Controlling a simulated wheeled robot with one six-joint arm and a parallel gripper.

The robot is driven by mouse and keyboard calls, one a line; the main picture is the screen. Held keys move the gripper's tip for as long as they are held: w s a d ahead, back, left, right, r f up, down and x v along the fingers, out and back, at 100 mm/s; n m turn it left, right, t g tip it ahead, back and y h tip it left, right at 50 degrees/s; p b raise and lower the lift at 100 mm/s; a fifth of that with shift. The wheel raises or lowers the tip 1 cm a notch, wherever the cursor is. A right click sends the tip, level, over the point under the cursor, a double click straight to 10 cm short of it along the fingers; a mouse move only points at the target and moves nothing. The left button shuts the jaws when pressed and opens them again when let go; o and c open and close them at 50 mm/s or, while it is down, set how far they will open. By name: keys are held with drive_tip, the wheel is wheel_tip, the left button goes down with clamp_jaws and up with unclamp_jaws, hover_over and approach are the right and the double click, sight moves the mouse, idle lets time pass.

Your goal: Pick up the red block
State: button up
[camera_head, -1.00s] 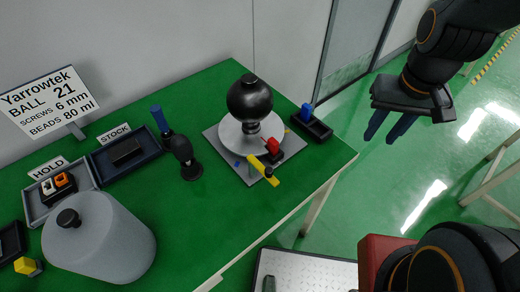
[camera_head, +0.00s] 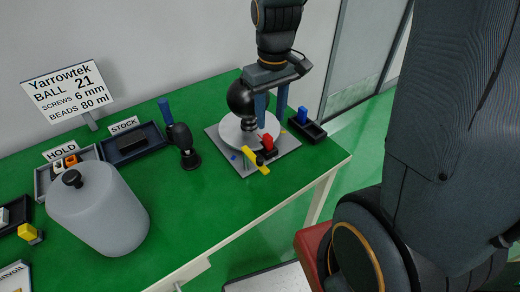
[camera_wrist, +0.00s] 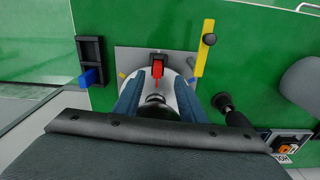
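The red block (camera_head: 267,142) sits at the front right of a white round disc (camera_head: 230,135) on a grey plate (camera_head: 285,148). In the wrist view the red block (camera_wrist: 157,68) lies just beyond the fingertips, roughly centred between them, with a dark part at its far end. My gripper (camera_head: 271,115) is open, its two blue fingers pointing down above the disc. In the wrist view the gripper (camera_wrist: 158,95) looks empty. A black ball (camera_head: 239,98) stands on the disc beside the fingers, partly hidden by my gripper.
A yellow bar (camera_head: 256,163) with a black knob lies close to the red block. A small dark tray (camera_head: 311,132) with a blue block (camera_head: 302,115) is at right. A black stand (camera_head: 182,140) and a grey canister (camera_head: 98,215) are left.

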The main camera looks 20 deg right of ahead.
sight(268, 136)
drive_tip(key=shift+w+f+n, duration=0.3)
drive_tip(key=shift+w+f, duration=0.15)
drive_tip(key=shift+w, duration=0.4)
drive_tip(key=shift+w+f, duration=0.2)
drive_tip(key=shift+f, duration=0.05)
drive_tip(key=shift+s+f+p, duration=0.15)
drive_tip(key=shift+f+p, duration=0.25)
drive_tip(key=shift+f, duration=1.4)
drive_tip(key=shift+s+f+p, duration=0.1)
drive_tip(key=shift+f+p, duration=0.25)
drive_tip(key=shift+f, duration=1.4)
clamp_jaws()
